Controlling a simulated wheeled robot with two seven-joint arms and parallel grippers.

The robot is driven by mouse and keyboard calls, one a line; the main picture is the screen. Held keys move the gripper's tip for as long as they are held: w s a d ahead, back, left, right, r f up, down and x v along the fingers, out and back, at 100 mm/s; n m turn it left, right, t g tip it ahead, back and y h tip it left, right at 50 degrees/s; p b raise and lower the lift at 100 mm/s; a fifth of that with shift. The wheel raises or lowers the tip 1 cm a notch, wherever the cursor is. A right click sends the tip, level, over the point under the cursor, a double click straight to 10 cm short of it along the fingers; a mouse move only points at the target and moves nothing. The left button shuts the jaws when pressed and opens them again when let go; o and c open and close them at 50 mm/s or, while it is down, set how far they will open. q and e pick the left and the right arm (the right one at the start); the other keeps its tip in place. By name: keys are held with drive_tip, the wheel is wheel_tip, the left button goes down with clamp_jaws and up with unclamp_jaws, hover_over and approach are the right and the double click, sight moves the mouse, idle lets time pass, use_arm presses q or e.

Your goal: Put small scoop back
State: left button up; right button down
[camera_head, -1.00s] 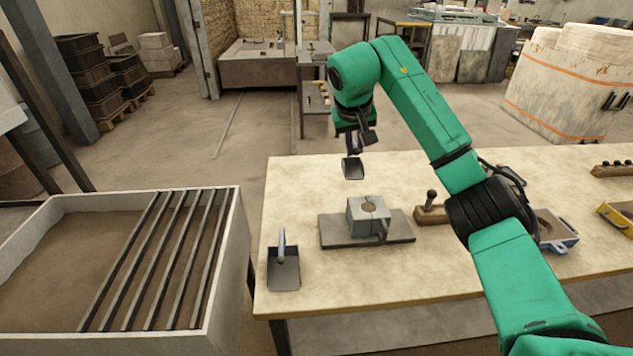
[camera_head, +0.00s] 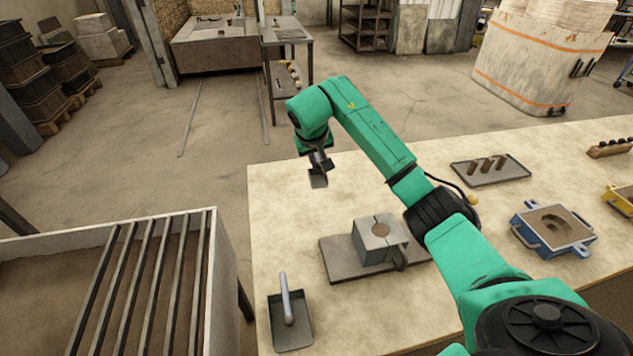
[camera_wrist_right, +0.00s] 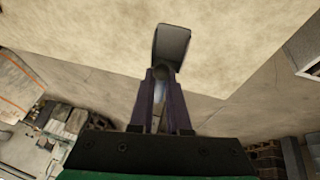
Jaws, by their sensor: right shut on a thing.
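My right gripper (camera_head: 318,160) is shut on the small scoop (camera_head: 318,179), a dark grey scoop held in the air near the far left part of the workbench (camera_head: 275,215). In the right wrist view, the fingers (camera_wrist_right: 161,74) close around its handle and the grey pan (camera_wrist_right: 172,44) points away from the palm, over the pale bench top. A larger scoop (camera_head: 290,335) with a light grey handle lies on the bench at the front left. My left gripper is not in view.
A grey block mould (camera_head: 372,243) stands on a dark plate (camera_head: 345,268) mid-bench. A blue-handled box (camera_head: 530,230) and a tray (camera_head: 475,178) with several brown pieces are to the right. A barred sand bin (camera_head: 225,265) stands left. The bench's far left corner is clear.

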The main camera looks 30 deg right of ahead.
sight(316, 181)
wheel_tip(316, 181, down, 7)
drive_tip(key=shift+w+f+p, duration=0.1)
drive_tip(key=shift+p, duration=0.3)
drive_tip(key=shift+f, duration=0.35)
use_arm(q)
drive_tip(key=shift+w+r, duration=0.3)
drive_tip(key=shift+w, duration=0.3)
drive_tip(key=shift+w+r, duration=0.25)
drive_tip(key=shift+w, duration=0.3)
use_arm(e)
drive_tip(key=shift+w+f, duration=0.1)
drive_tip(key=shift+f, duration=0.05)
drive_tip(key=c, duration=0.9)
unclamp_jaws()
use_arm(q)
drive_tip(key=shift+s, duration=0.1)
